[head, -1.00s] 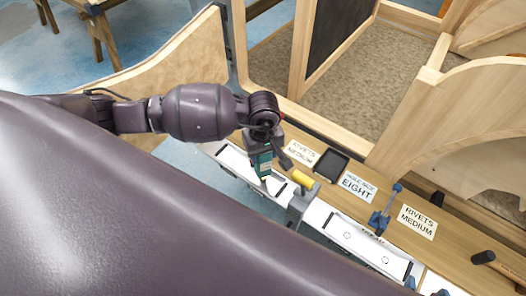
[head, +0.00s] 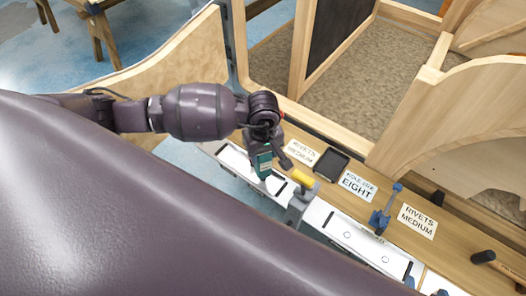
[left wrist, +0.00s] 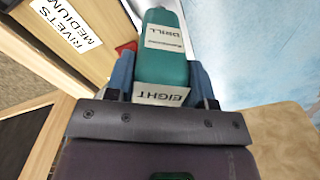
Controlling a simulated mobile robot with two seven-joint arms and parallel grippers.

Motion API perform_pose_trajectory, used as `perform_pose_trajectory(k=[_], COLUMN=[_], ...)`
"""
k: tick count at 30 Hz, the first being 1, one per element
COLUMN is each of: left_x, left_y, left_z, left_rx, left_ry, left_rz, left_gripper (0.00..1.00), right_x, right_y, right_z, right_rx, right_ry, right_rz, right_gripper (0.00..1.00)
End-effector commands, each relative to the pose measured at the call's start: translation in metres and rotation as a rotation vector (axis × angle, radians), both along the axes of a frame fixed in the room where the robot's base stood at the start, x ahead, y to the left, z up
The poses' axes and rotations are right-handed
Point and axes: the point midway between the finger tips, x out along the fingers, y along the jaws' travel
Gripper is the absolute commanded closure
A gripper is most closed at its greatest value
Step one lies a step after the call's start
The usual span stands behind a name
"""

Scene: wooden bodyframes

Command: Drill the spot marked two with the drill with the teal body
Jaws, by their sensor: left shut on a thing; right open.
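The drill with the teal body (head: 262,163) is between the fingers of my left gripper (head: 265,150), which is shut on it. It hangs over the white strip along the bench edge; I cannot tell whether it touches. In the left wrist view the teal drill (left wrist: 163,62) fills the space between the blue fingers of my left gripper (left wrist: 162,85). Its labels read DRILL and EIGHT. The drill bit is not visible. I cannot make out a spot marked two in either view. My right gripper is not in view.
The wooden bench (head: 335,193) holds a black tray (head: 331,165), a HOLE SIZE EIGHT card (head: 356,186), a RIVETS MEDIUM card (head: 417,221) and a blue tool (head: 384,212). A yellow cylinder (head: 303,179) sits by a grey clamp-like part (head: 299,205). A white panel (head: 365,243) lies along the front.

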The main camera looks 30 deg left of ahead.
Motion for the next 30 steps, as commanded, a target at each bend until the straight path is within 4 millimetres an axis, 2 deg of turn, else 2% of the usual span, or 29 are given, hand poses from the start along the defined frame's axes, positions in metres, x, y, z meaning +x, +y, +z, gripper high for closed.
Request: perform_pose_trajectory(k=[16,30], left_x=[0.001,0.001], left_y=[0.0,0.0], left_z=[-0.003,-0.007], left_rx=[0.0,0.0], left_ry=[-0.004,-0.004], left_rz=[0.0,0.0], left_gripper=[0.84,0.84], right_x=[0.002,-0.005], right_y=[0.0,-0.001], right_z=[-0.004,-0.011], right_rx=[0.0,0.0], right_ry=[-0.003,0.01], right_rz=[0.002,-0.002], right_gripper=[0.3,0.3])
